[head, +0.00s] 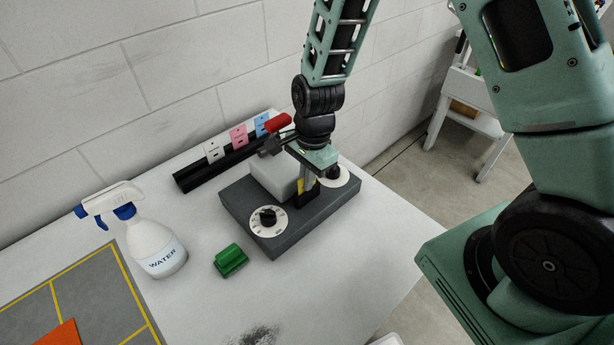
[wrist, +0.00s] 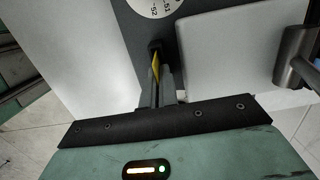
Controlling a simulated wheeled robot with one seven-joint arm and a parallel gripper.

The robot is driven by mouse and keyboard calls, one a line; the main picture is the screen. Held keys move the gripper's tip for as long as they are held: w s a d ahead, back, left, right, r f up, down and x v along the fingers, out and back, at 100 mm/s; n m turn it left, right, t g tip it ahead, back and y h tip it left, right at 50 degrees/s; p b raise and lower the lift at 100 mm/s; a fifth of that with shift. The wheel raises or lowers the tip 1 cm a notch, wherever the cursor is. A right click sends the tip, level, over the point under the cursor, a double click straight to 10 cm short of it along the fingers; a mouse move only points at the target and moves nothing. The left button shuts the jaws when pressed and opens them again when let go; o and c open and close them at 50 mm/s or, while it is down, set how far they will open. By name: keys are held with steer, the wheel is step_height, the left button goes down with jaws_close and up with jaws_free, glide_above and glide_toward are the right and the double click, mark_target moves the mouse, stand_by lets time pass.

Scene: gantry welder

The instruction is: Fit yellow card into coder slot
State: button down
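The coder (head: 290,235) is a dark grey box with a raised white block and round white dials, standing on the white table. Its black slot holder (head: 307,198) is at the front of the white block. My gripper (head: 305,180) points down over this holder. In the wrist view my gripper (wrist: 160,85) has its fingers close together on the yellow card (wrist: 155,66), which shows as a thin sliver at the black holder (wrist: 155,47). The card (head: 300,186) is also a small yellow patch in the head view. How deep it sits is hidden.
A black rack (head: 190,178) with white, pink and blue cards stands behind the coder. A red-handled lever (head: 278,123) rises near my gripper.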

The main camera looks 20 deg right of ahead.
steer(key=c, duration=1.6)
jaws_free()
step_height(320, 180, up, 17)
steer(key=d+b, duration=0.2)
steer(key=s+a+f+n, duration=0.1)
steer(key=s+a+n, duration=0.3)
steer(key=s+n, duration=0.6)
steer(key=s+a+n+b, duration=0.1)
steer(key=s+a+n, duration=0.3)
steer(key=s+n, duration=0.6)
steer(key=shift+a+f+n+h, duration=0.15)
steer(key=shift+f+n+h, duration=0.25)
steer(key=shift+n, duration=0.7)
